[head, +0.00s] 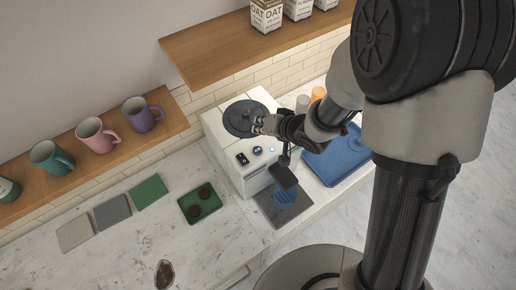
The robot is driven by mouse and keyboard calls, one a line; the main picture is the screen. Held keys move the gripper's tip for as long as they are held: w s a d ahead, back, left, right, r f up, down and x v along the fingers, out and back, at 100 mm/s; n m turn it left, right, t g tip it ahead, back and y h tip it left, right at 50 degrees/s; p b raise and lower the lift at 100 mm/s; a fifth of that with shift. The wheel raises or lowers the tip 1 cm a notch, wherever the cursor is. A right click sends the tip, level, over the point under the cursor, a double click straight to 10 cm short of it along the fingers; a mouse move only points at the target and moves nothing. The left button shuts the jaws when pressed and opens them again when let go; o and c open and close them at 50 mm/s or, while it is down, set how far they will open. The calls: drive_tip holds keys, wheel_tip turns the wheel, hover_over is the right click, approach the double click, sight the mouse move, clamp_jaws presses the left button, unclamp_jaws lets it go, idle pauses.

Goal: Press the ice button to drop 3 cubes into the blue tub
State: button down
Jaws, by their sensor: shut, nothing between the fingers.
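The white ice machine (234,169) stands on the counter, with a dark round lid on top. Its front has a black switch panel (242,159) and small round buttons (257,150), one whitish and one blue. My gripper (258,126) is shut and empty, over the machine's top front edge beside the lid and above the buttons. I cannot tell whether it touches the machine.
A blue tray (338,160) lies right of the machine, partly behind my arm. A green tray (190,213) with dark round items and several flat mats (112,211) lie left. Mugs (93,134) stand on a wooden shelf; cartons (266,15) stand on a higher one.

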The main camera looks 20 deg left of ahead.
drive_tip(key=b, duration=0.7)
hover_over(260, 149)
wheel_tip(260, 149, down, 7)
drive_tip(key=shift+f, duration=0.1)
drive_tip(key=shift+w+f+b, duration=0.1)
drive_tip(key=shift+f+b, duration=0.45)
drive_tip(key=shift+f, duration=0.2)
idle(0.3)
drive_tip(key=shift+f, duration=0.35)
drive_tip(key=shift+f+b, duration=0.55)
idle(0.6)
drive_tip(key=shift+r, duration=0.1)
drive_tip(key=shift+r+p, duration=0.85)
drive_tip(key=shift+p, duration=0.15)
drive_tip(key=shift+r, duration=0.1)
